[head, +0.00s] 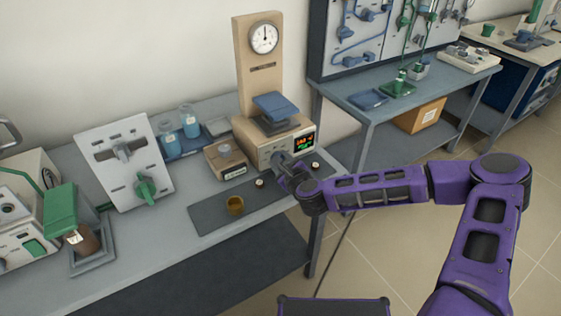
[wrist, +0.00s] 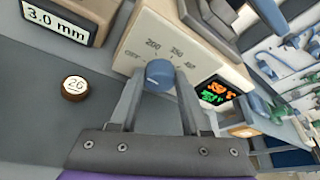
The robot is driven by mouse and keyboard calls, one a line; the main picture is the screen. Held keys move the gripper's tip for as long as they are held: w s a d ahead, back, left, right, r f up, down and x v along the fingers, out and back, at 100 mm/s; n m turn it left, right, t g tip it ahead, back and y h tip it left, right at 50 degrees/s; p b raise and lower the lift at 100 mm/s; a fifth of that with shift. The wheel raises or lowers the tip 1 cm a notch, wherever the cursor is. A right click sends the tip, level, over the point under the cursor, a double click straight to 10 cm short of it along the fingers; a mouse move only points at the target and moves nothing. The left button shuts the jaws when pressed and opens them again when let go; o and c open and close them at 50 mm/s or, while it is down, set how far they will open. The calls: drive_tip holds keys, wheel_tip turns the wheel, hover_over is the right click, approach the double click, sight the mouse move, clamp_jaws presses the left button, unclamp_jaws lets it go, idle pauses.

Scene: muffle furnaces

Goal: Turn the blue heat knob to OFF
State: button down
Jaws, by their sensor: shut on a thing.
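In the head view, my gripper (head: 284,166) is at the front of the cream device (head: 255,145) and largely hides the knob. A display (head: 305,143) with orange and green digits is right of the knob.
A round tag marked 26 (wrist: 75,88) and a box reading 3.0 mm (wrist: 58,22) are left of the panel. A white panel with a green knob (head: 146,190) stands farther left.

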drive_tip(key=shift+n+t, duration=0.3)
drive_tip(key=shift+n, duration=0.1)
idle(0.3)
drive_tip(key=shift+c, duration=1.9)
unclamp_jaws()
drive_tip(key=shift+s, duration=0.1)
drive_tip(key=p+v, duration=0.9)
drive_tip(key=v, duration=0.8)
drive_tip(key=shift+r, duration=0.15)
drive_tip(key=shift+s+a, duration=0.15)
